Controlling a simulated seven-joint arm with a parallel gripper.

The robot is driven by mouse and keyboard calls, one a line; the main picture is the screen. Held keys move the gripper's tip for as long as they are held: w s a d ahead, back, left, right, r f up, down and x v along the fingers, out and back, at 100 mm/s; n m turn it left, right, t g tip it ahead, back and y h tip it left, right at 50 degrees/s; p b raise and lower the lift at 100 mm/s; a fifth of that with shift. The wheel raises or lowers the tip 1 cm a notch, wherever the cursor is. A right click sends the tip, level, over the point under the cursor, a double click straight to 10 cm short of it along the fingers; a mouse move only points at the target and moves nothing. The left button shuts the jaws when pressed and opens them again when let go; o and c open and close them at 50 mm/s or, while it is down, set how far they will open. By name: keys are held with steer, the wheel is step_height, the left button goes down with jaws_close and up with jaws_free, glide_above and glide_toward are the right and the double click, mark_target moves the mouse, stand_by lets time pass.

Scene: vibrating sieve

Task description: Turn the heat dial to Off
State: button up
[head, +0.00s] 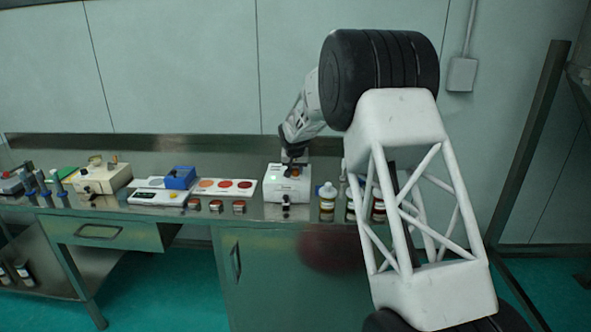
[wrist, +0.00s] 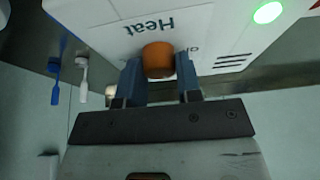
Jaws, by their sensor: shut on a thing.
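The heat dial (wrist: 158,59) is an orange round knob on the white face of a machine, under the upside-down word "Heat" in the wrist view. My gripper (wrist: 160,75) is shut on the dial, with one blue-grey finger on each side of it. The dial's pointer and most of its position marks are hidden, so I cannot tell its setting. The white machine (head: 288,183) stands on the bench in the head view, with my gripper reaching down at its top. A green light (wrist: 268,13) glows on the machine's face.
Brown bottles (head: 327,203) stand close to the right of the machine. To its left are small jars (head: 215,206), a white sheet with red discs (head: 228,187), a blue box (head: 179,178) and another cream machine (head: 103,179). The bench front edge is near.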

mark_target(301, 178)
steer(key=n, duration=0.2)
steer(key=n+y, duration=0.1)
steer(key=n, duration=0.1)
steer(key=shift+d+y, duration=0.1)
steer(key=shift+y, duration=0.2)
steer(key=shift+n+g+y, duration=0.3)
steer(key=shift+n+y, duration=0.05)
steer(key=shift+n, duration=0.9)
steer(key=shift+n+g+y, duration=0.3)
steer(key=shift+n+y, duration=0.05)
steer(key=shift+n, duration=0.9)
steer(key=o, duration=0.9)
steer(key=shift+r, duration=0.1)
steer(key=v, duration=0.7)
steer(key=shift+d+r, duration=0.2)
steer(key=shift+r, duration=0.05)
